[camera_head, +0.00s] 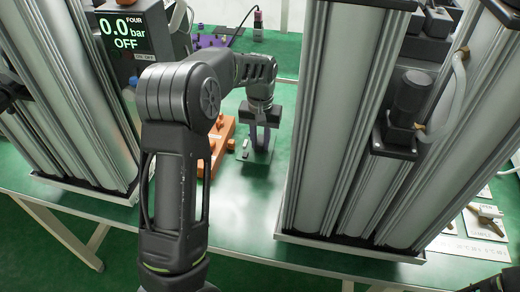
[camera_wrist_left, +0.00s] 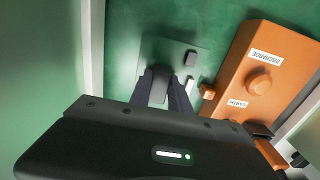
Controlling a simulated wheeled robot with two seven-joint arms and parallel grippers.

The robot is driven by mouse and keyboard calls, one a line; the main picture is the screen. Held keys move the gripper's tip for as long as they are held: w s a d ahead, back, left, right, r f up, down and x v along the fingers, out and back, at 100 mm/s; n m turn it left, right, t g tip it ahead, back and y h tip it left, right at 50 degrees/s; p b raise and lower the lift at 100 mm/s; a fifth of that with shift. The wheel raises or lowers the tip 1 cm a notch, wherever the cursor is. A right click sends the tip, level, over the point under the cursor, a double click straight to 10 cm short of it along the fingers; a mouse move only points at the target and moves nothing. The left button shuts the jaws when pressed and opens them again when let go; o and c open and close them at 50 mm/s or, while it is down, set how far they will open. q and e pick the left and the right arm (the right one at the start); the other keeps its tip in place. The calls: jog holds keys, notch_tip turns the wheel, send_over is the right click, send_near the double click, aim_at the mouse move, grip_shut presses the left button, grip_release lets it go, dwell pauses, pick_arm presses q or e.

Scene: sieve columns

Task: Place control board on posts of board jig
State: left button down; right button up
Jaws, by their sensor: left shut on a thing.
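The control board (camera_head: 257,155) is a flat grey-green plate with small parts on it, seen in the head view below my left gripper (camera_head: 262,123). In the left wrist view the board (camera_wrist_left: 182,52) lies past the fingertips, with a dark block and a pale part on its right side. My left gripper (camera_wrist_left: 165,80) is shut on a grey raised part of the board. Whether the board hangs free or touches something below is unclear. I cannot make out the posts of the board jig. My right gripper is not in view.
An orange block (camera_wrist_left: 262,75) labelled DISCHARGE and EARTH, with a round knob, stands close right of the board; in the head view it (camera_head: 218,150) is left of it. Tall metal columns (camera_head: 340,110) stand close on the right. Green bench (camera_head: 245,215) is clear in front.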

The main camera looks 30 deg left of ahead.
aim_at(260, 151)
pick_arm(q)
jog(key=shift+f, duration=2)
jog(key=shift+f, duration=0.2)
jog(key=c, duration=1.2)
grip_release()
jog(key=shift+r, duration=0.1)
notch_tip(260, 151, up, 12)
jog(key=shift+r, duration=0.15)
